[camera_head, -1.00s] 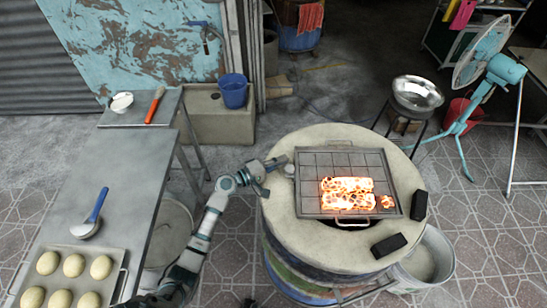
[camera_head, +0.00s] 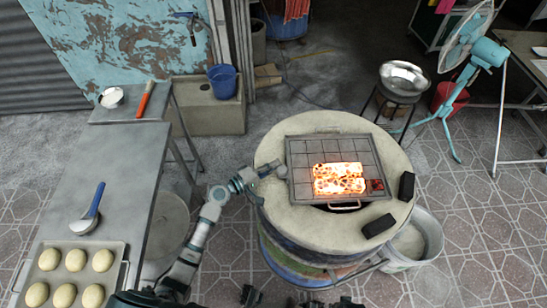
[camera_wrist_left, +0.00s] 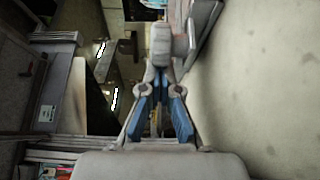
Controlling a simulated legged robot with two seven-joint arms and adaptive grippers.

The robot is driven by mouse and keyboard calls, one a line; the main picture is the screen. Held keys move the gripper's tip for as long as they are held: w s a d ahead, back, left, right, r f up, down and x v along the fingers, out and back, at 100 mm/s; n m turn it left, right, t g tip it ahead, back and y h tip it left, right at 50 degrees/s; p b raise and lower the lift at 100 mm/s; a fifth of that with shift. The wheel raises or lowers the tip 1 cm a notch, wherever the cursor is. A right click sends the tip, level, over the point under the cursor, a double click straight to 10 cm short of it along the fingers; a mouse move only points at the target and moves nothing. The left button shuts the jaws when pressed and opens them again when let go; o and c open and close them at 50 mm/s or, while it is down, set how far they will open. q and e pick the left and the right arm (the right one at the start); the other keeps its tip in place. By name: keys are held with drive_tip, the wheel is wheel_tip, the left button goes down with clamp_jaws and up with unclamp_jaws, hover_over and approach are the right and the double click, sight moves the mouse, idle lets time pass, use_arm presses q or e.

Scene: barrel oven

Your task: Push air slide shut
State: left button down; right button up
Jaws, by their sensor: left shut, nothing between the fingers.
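My left gripper (camera_head: 262,174) is shut and empty at the left side of the round oven top (camera_head: 275,205). A pale, rounded knob-like piece (camera_head: 281,172) sits just past its fingertips, beside the left edge of the grate. I take it as the handle of the air slide; the slide plate itself is not clearly visible. In the left wrist view a grey rounded piece (camera_wrist_left: 160,45) is directly ahead of the shut fingers (camera_wrist_left: 158,75). I cannot tell whether they touch.
A dark grate (camera_head: 303,160) with glowing coals (camera_head: 340,178) lies on the oven. Two black blocks (camera_head: 378,226) lie at its right. A metal table (camera_head: 120,185) with a bun tray (camera_head: 112,290) is at left. A bucket (camera_head: 412,242) stands right of the oven.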

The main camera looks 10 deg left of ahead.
use_arm(q)
drive_tip(key=shift+d+f, duration=0.1)
drive_tip(key=shift+s, duration=0.1)
drive_tip(key=shift+s+a+f, duration=0.1)
drive_tip(key=shift+s+a, duration=0.1)
drive_tip(key=shift+a, duration=0.1)
drive_tip(key=v, duration=1.1)
drive_tip(key=s+f+m+g+y+p, duration=0.1)
drive_tip(key=s+f+m+g+y, duration=0.3)
drive_tip(key=f, duration=0.9)
drive_tip(key=s+f+g+y+p, duration=0.1)
drive_tip(key=s+f+g+y, duration=0.15)
drive_tip(key=s+f, duration=0.7)
drive_tip(key=s+f+m+g+y+p, duration=0.1)
drive_tip(key=s+f+m+g+y, duration=0.3)
drive_tip(key=s+f, duration=1.2)
wheel_tip(320, 180, down, 3)
drive_tip(key=m+y, duration=0.2)
drive_tip(key=m, duration=0.1)
drive_tip(key=shift+s+a+r+g, duration=0.2)
drive_tip(key=shift+s+a+g, duration=0.05)
drive_tip(key=shift+a+g, duration=0.15)
use_arm(e)
drive_tip(key=s+f, duration=0.4)
drive_tip(key=f, duration=0.4)
drive_tip(key=shift+d, duration=0.3)
drive_tip(key=shift+f, duration=0.1)
